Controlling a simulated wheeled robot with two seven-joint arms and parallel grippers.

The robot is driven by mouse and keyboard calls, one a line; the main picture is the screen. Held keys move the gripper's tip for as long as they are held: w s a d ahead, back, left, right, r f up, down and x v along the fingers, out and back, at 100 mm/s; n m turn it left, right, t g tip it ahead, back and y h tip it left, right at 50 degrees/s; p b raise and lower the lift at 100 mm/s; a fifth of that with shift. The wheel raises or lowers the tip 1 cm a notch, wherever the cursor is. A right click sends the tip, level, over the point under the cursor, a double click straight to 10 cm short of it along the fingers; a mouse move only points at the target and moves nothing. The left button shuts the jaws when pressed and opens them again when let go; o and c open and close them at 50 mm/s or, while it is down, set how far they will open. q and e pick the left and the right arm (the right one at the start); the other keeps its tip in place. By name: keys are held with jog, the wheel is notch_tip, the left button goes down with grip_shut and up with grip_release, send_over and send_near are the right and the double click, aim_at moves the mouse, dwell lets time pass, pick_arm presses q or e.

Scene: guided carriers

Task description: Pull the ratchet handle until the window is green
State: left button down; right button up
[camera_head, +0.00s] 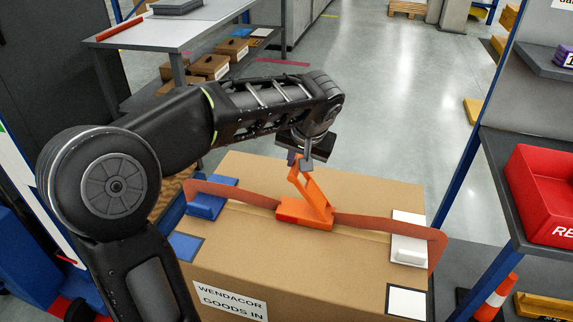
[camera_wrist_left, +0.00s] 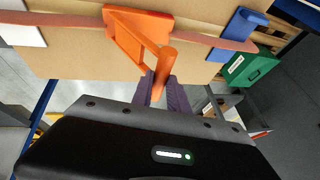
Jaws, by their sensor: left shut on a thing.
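The orange ratchet (camera_head: 291,213) sits on top of a large cardboard box (camera_head: 240,245), on a red-brown strap (camera_head: 375,223) running across it. Its orange handle (camera_head: 318,198) stands raised and tilted from the base. My left gripper (camera_head: 298,160) is shut on the handle's free end, above the box. In the left wrist view the gripper's purple fingers (camera_wrist_left: 161,88) are on either side of the orange handle bar (camera_wrist_left: 166,58). No green window can be made out; I cannot tell its colour. My right gripper is not in view.
A blue corner piece (camera_head: 207,205) and a white one (camera_head: 408,250) sit under the strap at the box's edges. A grey shelf with a red bin (camera_head: 540,190) stands at the right. A workbench (camera_head: 170,32) stands behind, left. An orange cone (camera_head: 497,298) is at lower right.

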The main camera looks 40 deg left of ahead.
pick_arm(q)
jog(key=shift+w+d+f, duration=0.1)
jog(key=shift+d+f, duration=0.35)
jog(key=shift+d, duration=0.4)
jog(key=c, duration=1.7)
grip_release()
jog(key=o, duration=0.4)
jog(key=shift+w+a, duration=0.1)
jog(key=shift+w, duration=0.05)
jog(key=shift+a+r, duration=0.1)
jog(key=v, duration=0.7)
jog(key=shift+r, duration=0.4)
